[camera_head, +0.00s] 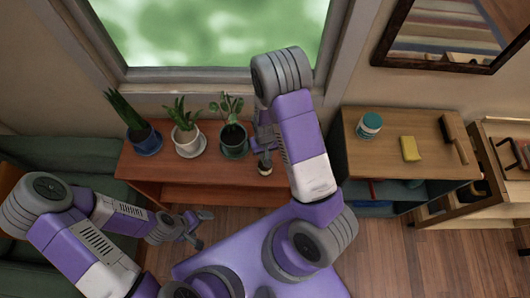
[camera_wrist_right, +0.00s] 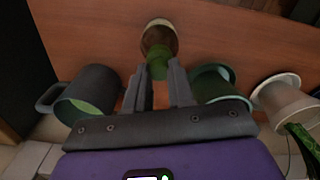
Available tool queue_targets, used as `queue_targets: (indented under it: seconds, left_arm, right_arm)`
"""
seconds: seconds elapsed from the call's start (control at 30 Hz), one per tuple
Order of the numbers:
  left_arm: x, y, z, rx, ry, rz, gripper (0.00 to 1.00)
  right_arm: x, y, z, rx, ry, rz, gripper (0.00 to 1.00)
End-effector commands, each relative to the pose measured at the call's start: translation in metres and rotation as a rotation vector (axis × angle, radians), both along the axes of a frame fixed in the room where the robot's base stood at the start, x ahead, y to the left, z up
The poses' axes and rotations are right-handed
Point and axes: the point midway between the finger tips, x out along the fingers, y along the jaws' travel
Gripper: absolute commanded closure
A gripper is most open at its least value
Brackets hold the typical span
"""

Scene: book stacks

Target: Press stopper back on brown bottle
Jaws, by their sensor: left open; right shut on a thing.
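The brown bottle (camera_head: 265,168) stands on the reddish wooden table, right of the potted plants. My left gripper (camera_head: 203,227) is open and empty, low in front of the table.
Three potted plants stand left of the bottle; the nearest has a teal pot (camera_head: 234,142). A grey mug (camera_wrist_right: 88,95) with green contents shows in the right wrist view. A side cabinet (camera_head: 380,165) holds a teal jar (camera_head: 369,125) and a yellow sponge (camera_head: 410,149).

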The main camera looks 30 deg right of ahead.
Motion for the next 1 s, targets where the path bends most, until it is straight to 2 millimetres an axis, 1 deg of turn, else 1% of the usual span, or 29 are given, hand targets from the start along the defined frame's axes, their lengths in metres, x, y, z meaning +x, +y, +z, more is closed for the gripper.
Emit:
queue_targets:
  seconds: [0.27,0.3,0.47,0.67,0.83,1.0]
  left_arm:
    - [0.0000,0.0000,0.0000,0.000,0.000,0.000,0.11]
    - [0.0000,0.0000,0.0000,0.000,0.000,0.000,0.11]
    - [0.0000,0.0000,0.0000,0.000,0.000,0.000,0.11]
    - [0.0000,0.0000,0.0000,0.000,0.000,0.000,0.11]
    - [0.0000,0.0000,0.0000,0.000,0.000,0.000,0.11]
    - [0.0000,0.0000,0.0000,0.000,0.000,0.000,0.11]
  right_arm:
    - [0.0000,0.0000,0.0001,0.000,0.000,0.000,1.00]
    - [0.0000,0.0000,0.0001,0.000,0.000,0.000,0.73]
    - [0.0000,0.0000,0.0001,0.000,0.000,0.000,0.48]
    - [0.0000,0.0000,0.0001,0.000,0.000,0.000,0.48]
    - [0.0000,0.0000,0.0000,0.000,0.000,0.000,0.23]
    - [-0.0001,0.0000,0.0000,0.000,0.000,0.000,0.22]
